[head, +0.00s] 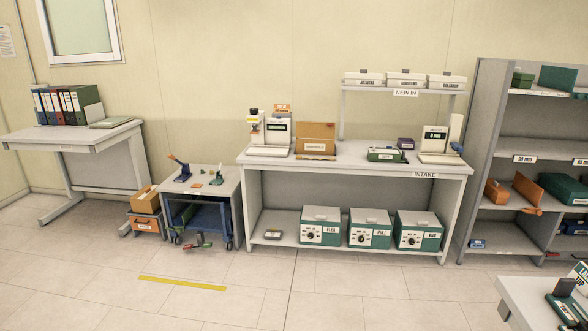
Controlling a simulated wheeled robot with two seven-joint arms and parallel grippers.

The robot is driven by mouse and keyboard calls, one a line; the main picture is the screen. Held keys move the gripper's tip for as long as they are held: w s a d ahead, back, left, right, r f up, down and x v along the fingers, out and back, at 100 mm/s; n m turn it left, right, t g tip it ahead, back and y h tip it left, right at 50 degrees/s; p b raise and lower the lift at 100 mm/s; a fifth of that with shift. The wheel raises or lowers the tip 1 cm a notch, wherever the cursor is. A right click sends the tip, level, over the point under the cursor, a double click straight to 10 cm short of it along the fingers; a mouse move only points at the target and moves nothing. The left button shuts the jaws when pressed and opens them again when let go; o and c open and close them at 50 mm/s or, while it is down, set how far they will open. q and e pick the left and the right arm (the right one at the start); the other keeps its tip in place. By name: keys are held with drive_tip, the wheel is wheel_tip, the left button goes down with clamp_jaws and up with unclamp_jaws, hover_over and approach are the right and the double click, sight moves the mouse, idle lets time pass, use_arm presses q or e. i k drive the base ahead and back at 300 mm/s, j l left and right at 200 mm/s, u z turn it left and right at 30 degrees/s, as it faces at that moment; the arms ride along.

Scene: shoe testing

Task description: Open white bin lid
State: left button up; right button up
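Three white bins with lids stand in a row on the raised shelf above the intake bench in the head view: a left one (364,81), a middle one (405,82) and a right one (446,84). Each has a small dark piece on top and a label on its front, too small to read surely. Their lids look closed. I cannot tell which bin the task names. Neither of my grippers shows in this view.
The intake bench (352,166) carries testers and boxes, with three green-and-white machines below. A small cart (229,186) stands left of it, a grey shelf unit (487,150) right. A white table (520,300) edges in at bottom right.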

sight(311, 212)
drive_tip(key=i, duration=0.9)
drive_tip(key=i+l+u, duration=0.1)
drive_tip(key=i, duration=0.8)
drive_tip(key=i+u, duration=0.2)
drive_tip(key=i, duration=0.25)
drive_tip(key=z, duration=1.2)
